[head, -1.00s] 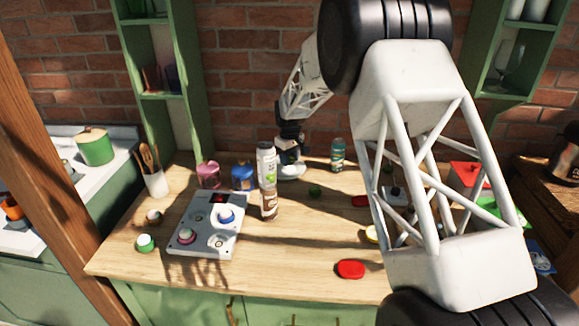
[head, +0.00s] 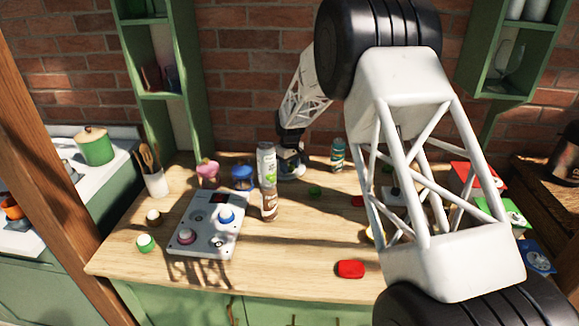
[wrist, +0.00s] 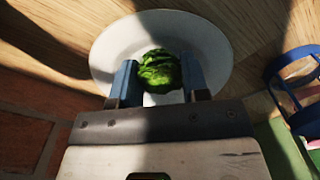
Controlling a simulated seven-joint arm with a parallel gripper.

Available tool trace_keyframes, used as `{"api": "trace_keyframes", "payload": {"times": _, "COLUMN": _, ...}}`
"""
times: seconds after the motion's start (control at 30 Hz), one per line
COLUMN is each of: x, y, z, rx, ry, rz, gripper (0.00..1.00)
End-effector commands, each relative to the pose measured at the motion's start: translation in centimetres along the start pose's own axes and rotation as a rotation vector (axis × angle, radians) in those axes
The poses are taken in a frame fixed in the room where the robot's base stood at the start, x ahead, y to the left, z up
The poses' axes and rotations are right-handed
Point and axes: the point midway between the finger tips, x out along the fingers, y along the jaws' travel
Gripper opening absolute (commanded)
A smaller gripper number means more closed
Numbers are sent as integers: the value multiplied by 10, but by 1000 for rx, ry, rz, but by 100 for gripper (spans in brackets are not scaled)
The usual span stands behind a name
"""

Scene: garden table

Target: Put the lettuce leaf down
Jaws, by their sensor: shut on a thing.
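My gripper (wrist: 159,72) has its two blue fingers shut on the green, crumpled lettuce leaf (wrist: 160,72) in the wrist view. The leaf is over the white round plate (wrist: 108,52), near its middle. I cannot tell whether the leaf touches the plate. In the head view my gripper (head: 290,160) is at the back of the table, low over the plate (head: 293,175), partly behind a bottle. The leaf cannot be made out there.
A tall white-and-brown bottle (head: 268,165) stands just in front of the plate. A blue pot (head: 243,178) and pink pot (head: 208,174) are to its left, a teal can (head: 338,155) to the right. A white panel with knobs (head: 208,225) lies front left.

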Motion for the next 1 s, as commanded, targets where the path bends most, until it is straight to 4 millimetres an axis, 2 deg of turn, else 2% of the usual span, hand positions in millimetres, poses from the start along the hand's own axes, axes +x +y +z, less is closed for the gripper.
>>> {"api": "trace_keyframes", "payload": {"times": 0.67, "x": 13, "y": 0, "z": 0, "rx": 0, "ry": 0, "rz": 0, "gripper": 20}}
{"api": "trace_keyframes", "payload": {"times": 0.7, "x": 13, "y": 0, "z": 0, "rx": 0, "ry": -1, "rz": 0, "gripper": 45}}
{"api": "trace_keyframes", "payload": {"times": 0.8, "x": 13, "y": 0, "z": 0, "rx": 0, "ry": -1, "rz": -1, "gripper": 60}}
{"api": "trace_keyframes", "payload": {"times": 0.87, "x": 14, "y": 0, "z": 0, "rx": 0, "ry": -1, "rz": -1, "gripper": 67}}
{"api": "trace_keyframes", "payload": {"times": 1.0, "x": 14, "y": 0, "z": 1, "rx": 0, "ry": -2, "rz": -1, "gripper": 67}}
